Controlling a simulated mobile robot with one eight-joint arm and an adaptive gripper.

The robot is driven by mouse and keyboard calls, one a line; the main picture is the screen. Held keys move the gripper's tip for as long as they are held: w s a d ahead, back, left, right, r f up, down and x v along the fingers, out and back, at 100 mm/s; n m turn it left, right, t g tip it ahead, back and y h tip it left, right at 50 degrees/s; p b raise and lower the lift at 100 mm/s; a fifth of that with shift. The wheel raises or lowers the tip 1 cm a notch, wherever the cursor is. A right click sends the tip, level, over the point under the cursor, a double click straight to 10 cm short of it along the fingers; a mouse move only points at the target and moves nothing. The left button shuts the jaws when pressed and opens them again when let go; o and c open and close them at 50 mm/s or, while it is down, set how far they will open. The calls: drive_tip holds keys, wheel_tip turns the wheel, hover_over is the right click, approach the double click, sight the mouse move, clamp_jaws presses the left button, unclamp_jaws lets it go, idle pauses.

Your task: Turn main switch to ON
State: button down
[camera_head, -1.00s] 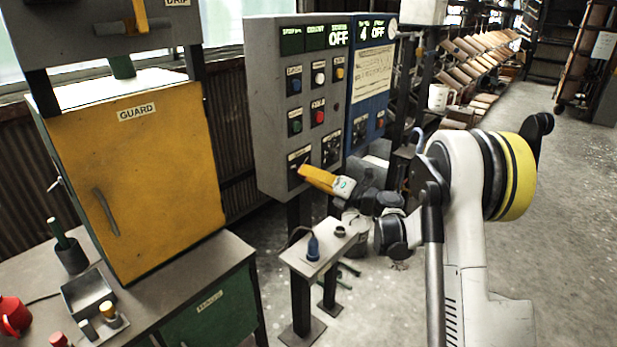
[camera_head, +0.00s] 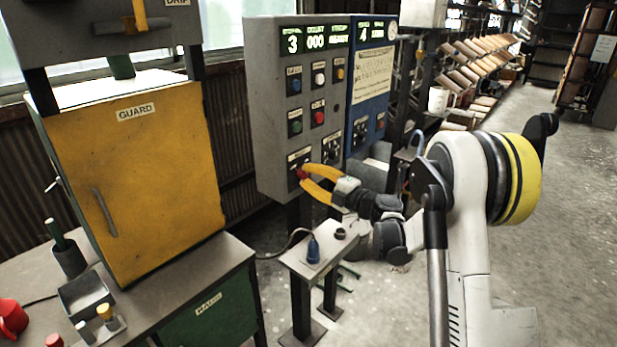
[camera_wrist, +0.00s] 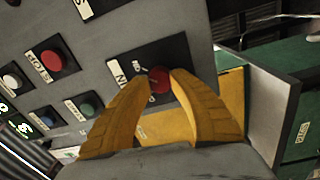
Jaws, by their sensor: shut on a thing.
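The main switch (camera_wrist: 159,80) is a red knob on a black plate at the lower left of the grey control panel (camera_head: 268,110). My gripper (camera_head: 302,173), with yellow fingers, reaches the panel from the right and is shut on the knob. In the wrist view the fingertips (camera_wrist: 161,77) sit on either side of the red knob. The plate's lettering is partly hidden by the fingers. The panel's display (camera_head: 315,40) is lit and shows "3", "000" and a word that looks like "READY".
A blue panel (camera_head: 372,105) adjoins the grey one, its display also lit. A small stand (camera_head: 318,255) with a blue plug is below my gripper. A yellow guard cabinet (camera_head: 150,180) stands left on a bench. Open floor lies to the right.

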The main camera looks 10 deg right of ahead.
drive_tip(key=shift+a+m, duration=0.1)
drive_tip(key=shift+m, duration=0.3)
drive_tip(key=c, duration=1.1)
unclamp_jaws()
drive_tip(key=shift+a, duration=0.1)
drive_tip(key=shift+o, duration=0.2)
drive_tip(key=v, duration=1.2)
